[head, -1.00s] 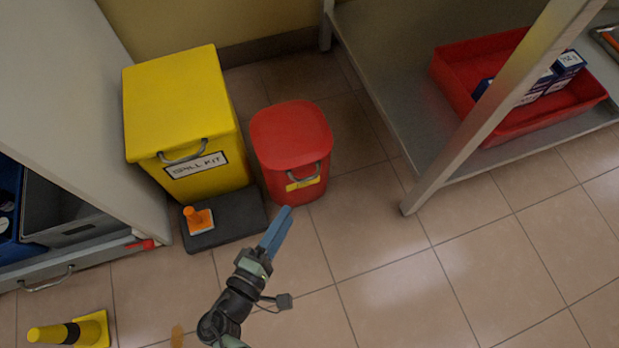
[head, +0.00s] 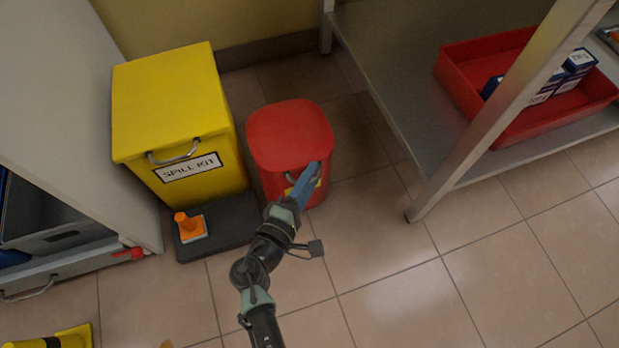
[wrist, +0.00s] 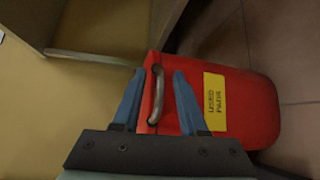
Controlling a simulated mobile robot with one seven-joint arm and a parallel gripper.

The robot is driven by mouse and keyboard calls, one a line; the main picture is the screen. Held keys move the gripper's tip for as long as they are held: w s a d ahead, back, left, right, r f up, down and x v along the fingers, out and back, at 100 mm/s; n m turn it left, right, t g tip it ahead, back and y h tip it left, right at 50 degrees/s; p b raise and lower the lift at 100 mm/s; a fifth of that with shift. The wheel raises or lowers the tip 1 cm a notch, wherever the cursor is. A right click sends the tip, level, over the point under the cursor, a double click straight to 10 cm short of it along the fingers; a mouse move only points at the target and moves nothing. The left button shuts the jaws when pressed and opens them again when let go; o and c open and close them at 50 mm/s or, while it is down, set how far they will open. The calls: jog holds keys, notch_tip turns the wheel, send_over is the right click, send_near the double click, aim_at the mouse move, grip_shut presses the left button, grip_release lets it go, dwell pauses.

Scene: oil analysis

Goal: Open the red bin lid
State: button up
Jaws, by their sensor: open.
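The red bin (head: 290,150) stands on the tiled floor with its red lid (head: 290,135) shut. A grey metal handle sits at the front of the lid; in the head view my gripper mostly covers it. In the wrist view the red bin (wrist: 245,100) lies sideways, with a yellow label (wrist: 215,100) on its front. The handle (wrist: 156,95) shows between my two blue fingers. My gripper (head: 312,170) is open at the bin's front, and also shows in the wrist view (wrist: 158,75). I cannot tell whether the fingers touch the handle.
A yellow spill kit bin (head: 175,120) stands close on the left. A metal shelf (head: 440,190) with a red tray (head: 530,125) is at the right. Floor in front is mostly clear.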

jog(key=shift+c, duration=0.3)
grip_shut()
jog(key=shift+s+f, duration=0.1)
jog(key=shift+f, duration=0.05)
dwell(0.9)
